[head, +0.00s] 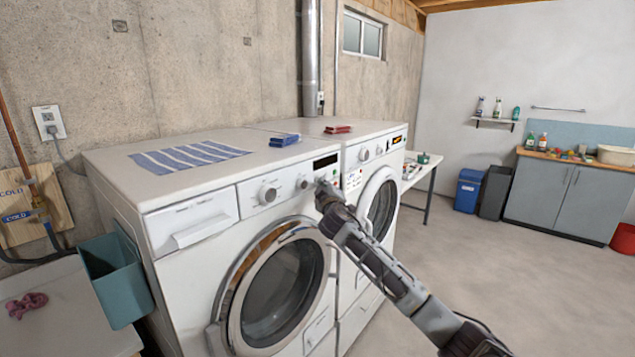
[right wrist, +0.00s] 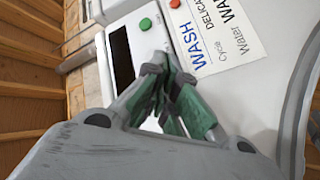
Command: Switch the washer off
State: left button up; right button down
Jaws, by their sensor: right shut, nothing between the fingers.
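The washer (head: 205,247) is the near white front-loader, with a round chrome-rimmed door, knobs and a dark display (head: 325,162) on its top panel. My right gripper (head: 326,192) is in front of the panel's right end, just below the display. In the right wrist view its green-padded fingers (right wrist: 170,90) are shut with nothing between them. A green button (right wrist: 145,24) and a red button (right wrist: 174,4) lie beyond the fingertips, beside the dark display (right wrist: 120,55). Contact with the panel cannot be told. My left gripper is not in view.
A second white machine (head: 355,215) with a lit display stands to the right. A printed WASH label (right wrist: 225,35) is beside the buttons.

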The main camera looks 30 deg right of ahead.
jog(key=shift+s+d, duration=0.15)
jog(key=shift+s, duration=0.25)
jog(key=s+d, duration=0.2)
jog(key=s, duration=0.3)
jog(key=shift+s+d, duration=0.15)
jog(key=shift+s, duration=0.15)
dwell(0.6)
dwell(1.4)
